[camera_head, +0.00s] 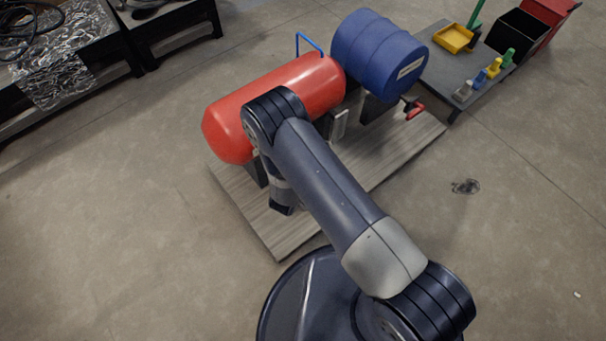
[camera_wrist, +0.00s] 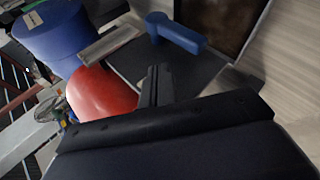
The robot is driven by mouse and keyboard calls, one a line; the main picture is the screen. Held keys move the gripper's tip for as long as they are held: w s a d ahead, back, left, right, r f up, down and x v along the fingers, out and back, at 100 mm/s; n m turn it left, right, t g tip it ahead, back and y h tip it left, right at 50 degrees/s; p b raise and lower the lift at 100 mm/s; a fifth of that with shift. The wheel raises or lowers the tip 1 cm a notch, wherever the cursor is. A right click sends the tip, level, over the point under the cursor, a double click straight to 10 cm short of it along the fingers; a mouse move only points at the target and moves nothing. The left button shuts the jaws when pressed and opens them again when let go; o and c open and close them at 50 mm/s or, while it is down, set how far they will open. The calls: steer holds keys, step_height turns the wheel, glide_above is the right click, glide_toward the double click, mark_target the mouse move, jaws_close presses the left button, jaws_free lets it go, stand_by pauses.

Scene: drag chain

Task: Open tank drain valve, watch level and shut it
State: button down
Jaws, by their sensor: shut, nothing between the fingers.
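A red tank (camera_head: 300,85) lies on its side on a wood-look platform in the head view, partly hidden by my arm. It also shows in the wrist view (camera_wrist: 100,95). A blue lever handle (camera_wrist: 176,33) stands out just beyond my gripper (camera_wrist: 157,70) in the wrist view, apart from the fingertips. I cannot tell whether this handle is open or closed. My fingers are together and empty. In the head view my gripper is low beside the tank's front side, mostly hidden by the arm. No level gauge can be made out for certain.
A blue drum (camera_head: 378,55) with a red-handled tap (camera_head: 413,107) lies at the tank's right. A dark bench (camera_head: 455,75) with a yellow tray (camera_head: 453,38) and small bottles stands at upper right. The platform (camera_head: 285,235) has bare room at front; the floor around is mostly clear.

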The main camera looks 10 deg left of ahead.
steer(key=s+f+p+v, duration=0.1)
steer(key=v, duration=0.7)
steer(key=shift+s+a+p, duration=0.15)
steer(key=shift+a+p, duration=0.2)
steer(key=shift+p, duration=0.05)
steer(key=shift+f, duration=0.15)
